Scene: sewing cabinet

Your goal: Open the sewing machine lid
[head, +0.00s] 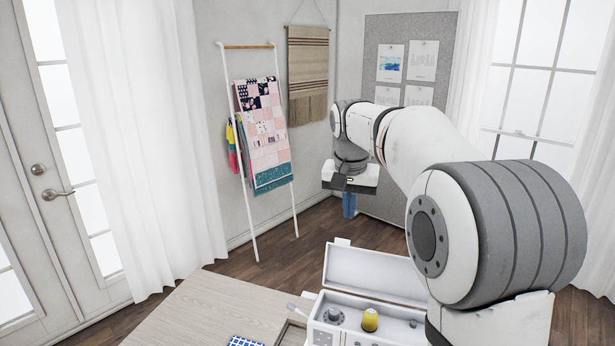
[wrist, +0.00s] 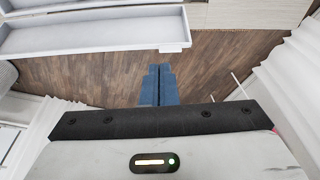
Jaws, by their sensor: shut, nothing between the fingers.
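The sewing machine is a white box in the head view, at the bottom right of centre. Its lid (head: 375,272) stands raised along the far side, and the inside of the body (head: 345,303) shows, with a yellow spool (head: 370,320) and a grey round part. My arm hides the right end. The white lid also shows at the upper left of the wrist view (wrist: 90,38), with a small tab at its right end. My gripper (head: 349,205) is shut and empty, its blue fingers (wrist: 155,85) together. It hangs beyond the lid, apart from it, over the floor.
The wooden table (head: 210,305) bears the machine, with a blue patterned piece (head: 245,341) near the front edge. A quilt ladder (head: 239,150) stands at the wall behind. A grey pinboard (head: 440,60) is behind my arm. The floor (head: 310,228) around my gripper looks clear.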

